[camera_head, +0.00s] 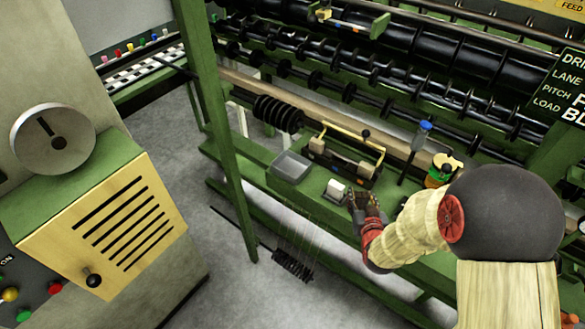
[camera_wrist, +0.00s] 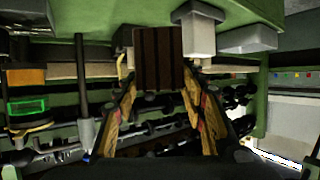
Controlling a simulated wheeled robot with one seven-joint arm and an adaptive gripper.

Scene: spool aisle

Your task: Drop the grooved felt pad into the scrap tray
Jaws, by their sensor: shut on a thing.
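The grooved felt pad (camera_wrist: 158,57) is a dark brown square with vertical grooves. My gripper (camera_wrist: 158,90) is shut on it, a wooden finger on either side. In the head view my gripper (camera_head: 364,203) is over the green shelf, and the pad is too dark and small there to make out clearly. The scrap tray (camera_head: 275,176) is a shallow grey open box on the shelf, left of my gripper beyond a small white block. A grey box shape in the wrist view (camera_wrist: 248,40) looks like the tray.
The white block (camera_head: 337,190) stands on the shelf between my gripper and the tray. A yellow-handled black frame (camera_head: 345,155) stands behind. A blue-topped post (camera_head: 415,145) and a green-orange spool (camera_head: 440,174) are to the right. A green upright (camera_head: 222,130) rises left of the tray.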

